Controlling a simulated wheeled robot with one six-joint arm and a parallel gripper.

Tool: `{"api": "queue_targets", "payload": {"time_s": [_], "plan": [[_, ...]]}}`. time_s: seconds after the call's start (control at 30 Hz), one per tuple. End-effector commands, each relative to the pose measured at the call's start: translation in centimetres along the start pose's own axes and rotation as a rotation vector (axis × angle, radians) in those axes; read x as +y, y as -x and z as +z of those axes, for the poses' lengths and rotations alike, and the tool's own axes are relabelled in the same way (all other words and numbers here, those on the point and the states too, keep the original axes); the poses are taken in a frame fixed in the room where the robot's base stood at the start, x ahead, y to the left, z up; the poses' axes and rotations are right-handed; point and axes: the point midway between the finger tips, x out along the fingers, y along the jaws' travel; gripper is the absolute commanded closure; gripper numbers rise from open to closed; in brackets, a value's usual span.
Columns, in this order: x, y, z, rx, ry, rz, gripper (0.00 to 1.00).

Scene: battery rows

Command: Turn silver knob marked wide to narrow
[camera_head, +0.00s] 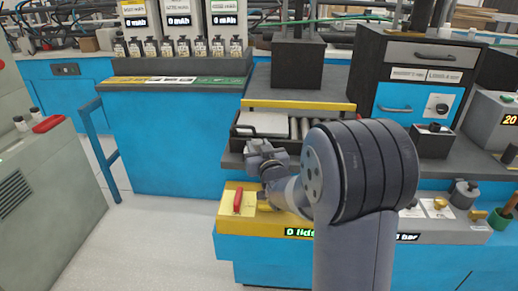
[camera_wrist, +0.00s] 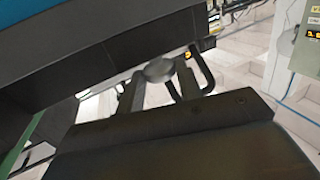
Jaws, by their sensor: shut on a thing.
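My gripper (camera_head: 262,155) is in front of the tray-and-roller unit, at the left part of its front edge in the head view. In the wrist view its two fingers (camera_wrist: 158,86) are shut on a round silver knob (camera_wrist: 158,70), which shows between the fingertips. No wide or narrow marking can be read on or near it. In the head view my gripper and wrist hide the knob.
A yellow panel with a red handle (camera_head: 238,200) lies just below my gripper. The roller unit (camera_head: 300,126) is behind it. A blue front with a dial (camera_head: 438,106) stands at right. Floor (camera_head: 160,235) is clear at left.

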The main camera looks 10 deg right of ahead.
Motion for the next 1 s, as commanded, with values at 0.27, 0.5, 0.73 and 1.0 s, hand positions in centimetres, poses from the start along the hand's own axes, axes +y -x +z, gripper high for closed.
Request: {"api": "queue_targets", "payload": {"time_s": [0.27,0.5,0.73,1.0], "plan": [[-0.34,-0.1,0.0,0.011,-0.002,0.098,0.89],[-0.56,-0.14,-0.32,0.012,-0.005,0.18,0.89],[-0.59,-0.1,-0.27,0.006,-0.003,0.229,0.89],[-0.57,-0.07,-0.24,0.004,-0.003,0.235,0.89]]}}
